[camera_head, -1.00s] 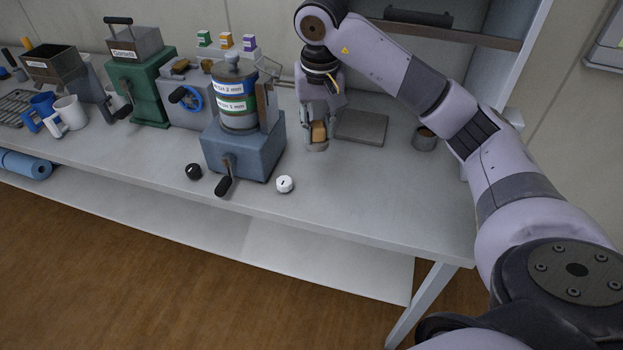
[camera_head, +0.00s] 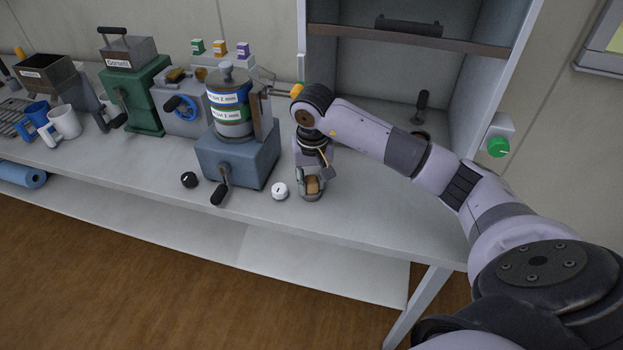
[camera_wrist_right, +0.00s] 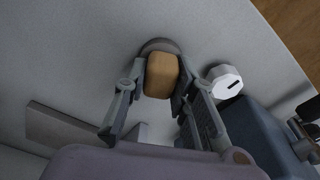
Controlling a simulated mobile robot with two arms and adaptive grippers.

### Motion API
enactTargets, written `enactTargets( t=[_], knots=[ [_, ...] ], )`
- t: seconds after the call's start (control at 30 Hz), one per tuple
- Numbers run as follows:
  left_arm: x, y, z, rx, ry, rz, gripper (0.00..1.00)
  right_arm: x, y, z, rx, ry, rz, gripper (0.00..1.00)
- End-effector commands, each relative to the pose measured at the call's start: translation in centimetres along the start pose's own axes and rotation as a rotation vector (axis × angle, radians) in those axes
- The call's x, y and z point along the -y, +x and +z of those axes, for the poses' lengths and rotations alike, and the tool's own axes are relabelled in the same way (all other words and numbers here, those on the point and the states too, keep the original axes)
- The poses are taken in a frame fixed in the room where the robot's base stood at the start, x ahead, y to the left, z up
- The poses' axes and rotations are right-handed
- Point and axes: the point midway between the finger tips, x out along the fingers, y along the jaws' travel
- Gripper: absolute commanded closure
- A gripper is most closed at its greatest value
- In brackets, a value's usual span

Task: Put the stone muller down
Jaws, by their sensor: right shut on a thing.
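The stone muller has a tan wooden grip (camera_head: 312,185) above a round grey stone foot (camera_head: 312,197). My right gripper (camera_head: 311,181) points down and is shut on the grip, near the front edge of the table, right of the white knob. In the right wrist view the wooden grip (camera_wrist_right: 161,76) sits between both fingers (camera_wrist_right: 161,85), with the grey stone foot (camera_wrist_right: 159,46) showing beyond it. The foot is at or just above the tabletop; I cannot tell if it touches. My left gripper is not in view.
A blue-grey sieve machine (camera_head: 240,160) with a crank stands left of my gripper. A white knob (camera_head: 280,191) lies close by, a black knob (camera_head: 189,180) further left. A grey slab (camera_wrist_right: 60,130) shows in the wrist view. The tabletop (camera_head: 385,215) to the right is clear.

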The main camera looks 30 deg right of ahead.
Motion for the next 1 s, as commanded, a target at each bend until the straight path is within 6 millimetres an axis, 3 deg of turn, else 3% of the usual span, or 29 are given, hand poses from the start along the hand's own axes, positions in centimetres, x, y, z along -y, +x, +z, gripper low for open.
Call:
enactTargets(
  t=[0.2, 0.23, 0.5, 0.83, 1.0],
  knots=[
    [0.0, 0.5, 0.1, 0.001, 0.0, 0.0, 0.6, 0.0, 0.4, 0.1, 0.0, -0.001, 0.0, 0.98],
    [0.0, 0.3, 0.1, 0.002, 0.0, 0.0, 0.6, 0.0, 0.3, 0.1, 0.0, -0.001, 0.0, 0.73],
    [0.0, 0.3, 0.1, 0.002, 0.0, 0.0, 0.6, 0.0, 0.2, 0.1, 0.001, -0.001, 0.0, 0.55],
    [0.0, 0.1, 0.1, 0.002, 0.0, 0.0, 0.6, 0.0, 0.0, 0.0, 0.001, -0.001, 0.0, 0.55],
    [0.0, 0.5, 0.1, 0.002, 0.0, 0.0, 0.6, 0.1, -1.7, -0.1, -0.005, -0.002, -0.002, 0.55]
  ],
)
